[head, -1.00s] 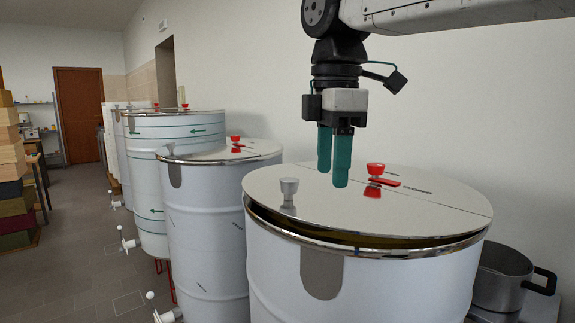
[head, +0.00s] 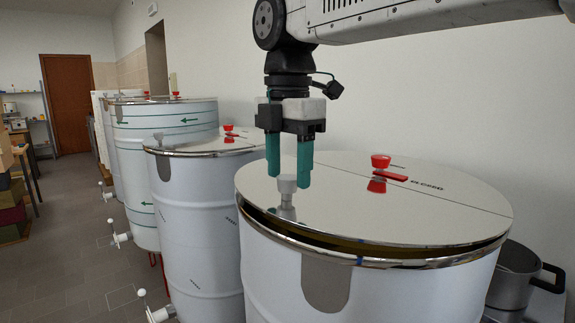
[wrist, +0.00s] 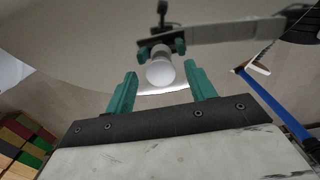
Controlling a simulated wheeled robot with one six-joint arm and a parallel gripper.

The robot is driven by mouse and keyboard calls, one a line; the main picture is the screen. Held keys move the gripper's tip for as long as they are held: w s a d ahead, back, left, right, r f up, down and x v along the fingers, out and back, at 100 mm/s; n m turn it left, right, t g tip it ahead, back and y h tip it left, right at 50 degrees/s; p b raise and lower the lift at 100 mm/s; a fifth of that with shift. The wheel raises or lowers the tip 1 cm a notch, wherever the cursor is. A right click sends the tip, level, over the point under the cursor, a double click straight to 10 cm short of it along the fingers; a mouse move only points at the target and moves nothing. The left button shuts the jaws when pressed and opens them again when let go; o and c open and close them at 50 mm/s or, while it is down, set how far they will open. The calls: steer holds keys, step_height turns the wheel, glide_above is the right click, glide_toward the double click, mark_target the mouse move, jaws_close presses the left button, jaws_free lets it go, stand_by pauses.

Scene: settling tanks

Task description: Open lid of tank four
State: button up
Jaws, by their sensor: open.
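The nearest tank (head: 270,285) is a white drum with a shiny metal lid (head: 350,185). A dark gap shows under the lid's front edge. No tank number is readable. A grey knob (head: 286,184) stands on the lid's left part; a red knob (head: 380,162) with a red tab stands farther back. My gripper (head: 289,176) is open, its green fingers pointing down over the grey knob. In the wrist view, the pale knob (wrist: 160,73) lies between the open fingers (wrist: 160,82), with space on both sides. The lid mirrors the gripper behind it.
A second white tank (head: 195,220) with a metal lid and red knob stands close on the left, with more tanks behind. A steel pot (head: 512,275) sits at the right. The wall is close behind; open floor (head: 75,270) lies at the left.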

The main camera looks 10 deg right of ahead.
steer(key=shift+f, duration=0.1)
jaws_close()
steer(key=shift+r, duration=0.3)
